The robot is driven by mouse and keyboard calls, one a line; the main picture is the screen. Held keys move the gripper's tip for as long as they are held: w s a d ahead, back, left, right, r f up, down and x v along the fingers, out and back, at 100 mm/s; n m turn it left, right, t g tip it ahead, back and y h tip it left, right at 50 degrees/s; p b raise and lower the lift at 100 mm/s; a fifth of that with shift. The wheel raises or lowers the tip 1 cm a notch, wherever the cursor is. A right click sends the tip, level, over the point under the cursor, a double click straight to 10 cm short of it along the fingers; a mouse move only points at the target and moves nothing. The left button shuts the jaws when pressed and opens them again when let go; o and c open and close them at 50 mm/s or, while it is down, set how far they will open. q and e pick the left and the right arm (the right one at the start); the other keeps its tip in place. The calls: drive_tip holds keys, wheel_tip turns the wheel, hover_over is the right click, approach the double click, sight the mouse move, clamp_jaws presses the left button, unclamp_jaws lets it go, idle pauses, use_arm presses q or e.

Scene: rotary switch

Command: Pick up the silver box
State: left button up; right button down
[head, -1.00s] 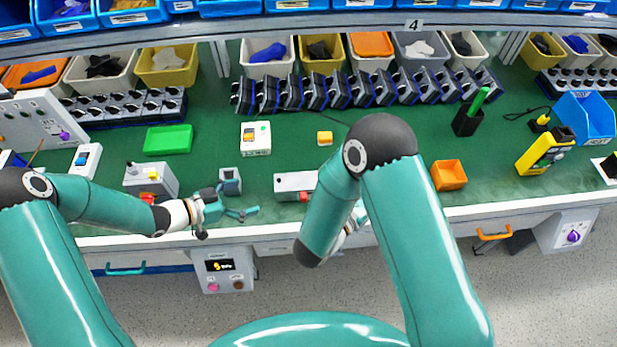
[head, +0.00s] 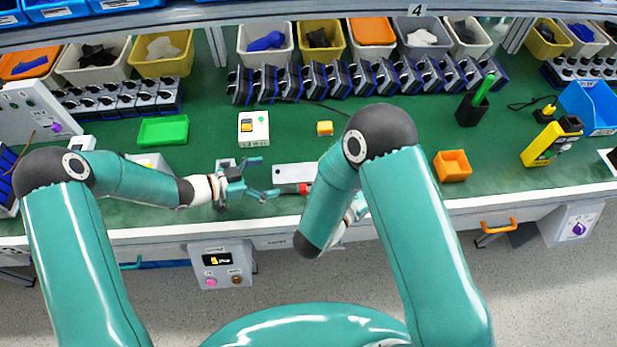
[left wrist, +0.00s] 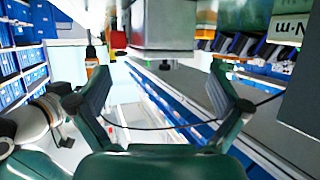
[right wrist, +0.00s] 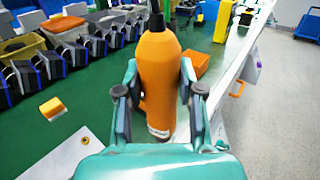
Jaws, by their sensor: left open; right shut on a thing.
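The silver box (head: 292,172) lies on the green bench near its front edge, with a red part (head: 303,188) at its front. In the left wrist view a grey box (left wrist: 165,30) with a red part at its left, which looks like the same one, is beyond the fingers. My left gripper (head: 262,178) is open and empty, just left of the box; I cannot tell if it touches. My right gripper (right wrist: 160,95) is shut on an upright orange tool (right wrist: 158,75). In the head view my right arm hides most of that gripper and the tool.
A small switch (head: 224,163) is partly hidden behind my left gripper. An orange bin (head: 452,166) is to the right. A row of switches (head: 360,80) lines the back.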

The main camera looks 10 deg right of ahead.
sight(282, 174)
use_arm(q)
drive_tip(key=x, duration=0.4)
drive_tip(key=shift+a+b, duration=0.1)
drive_tip(key=shift+b, duration=0.25)
drive_tip(key=c, duration=1.7)
